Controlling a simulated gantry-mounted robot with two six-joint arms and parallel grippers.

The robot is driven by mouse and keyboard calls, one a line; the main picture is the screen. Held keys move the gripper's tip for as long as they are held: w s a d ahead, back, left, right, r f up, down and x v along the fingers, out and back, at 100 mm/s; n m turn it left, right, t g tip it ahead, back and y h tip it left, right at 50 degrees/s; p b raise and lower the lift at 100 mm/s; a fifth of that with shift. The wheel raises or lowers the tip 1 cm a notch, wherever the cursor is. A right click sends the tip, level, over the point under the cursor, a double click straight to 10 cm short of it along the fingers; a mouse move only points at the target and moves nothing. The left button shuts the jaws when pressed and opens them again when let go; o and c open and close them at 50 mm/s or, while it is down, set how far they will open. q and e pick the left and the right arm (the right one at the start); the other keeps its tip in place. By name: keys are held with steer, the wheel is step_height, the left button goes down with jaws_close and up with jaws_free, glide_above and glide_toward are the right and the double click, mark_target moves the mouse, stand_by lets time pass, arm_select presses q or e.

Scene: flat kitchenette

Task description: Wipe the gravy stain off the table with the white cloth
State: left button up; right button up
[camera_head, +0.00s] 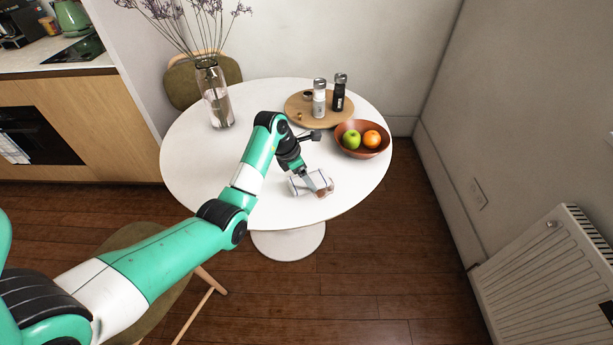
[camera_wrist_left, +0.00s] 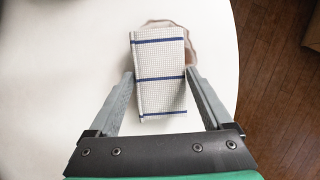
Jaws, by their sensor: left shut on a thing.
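The white cloth (camera_head: 297,186), folded into a block with blue stripes, is on the front right part of the round white table (camera_head: 200,165). My left gripper (camera_head: 311,182) is shut on it. In the left wrist view the cloth (camera_wrist_left: 160,75) sits between the two fingers, one along each side. The brown gravy stain (camera_wrist_left: 190,45) shows past the cloth's far and right edges, and the cloth hides the rest of it. A bit of brown also shows beside the cloth in the head view (camera_head: 321,193). My right gripper is not in view.
A terracotta bowl (camera_head: 362,151) with a green apple and an orange stands just behind and right of the cloth. A round wooden board (camera_head: 300,116) with two grinders is farther back. A glass vase (camera_head: 215,100) stands at the back left. The table's left part is clear.

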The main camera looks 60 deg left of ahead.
arm_select(q)
steer(key=shift+f+b, duration=0.95)
stand_by(0.6)
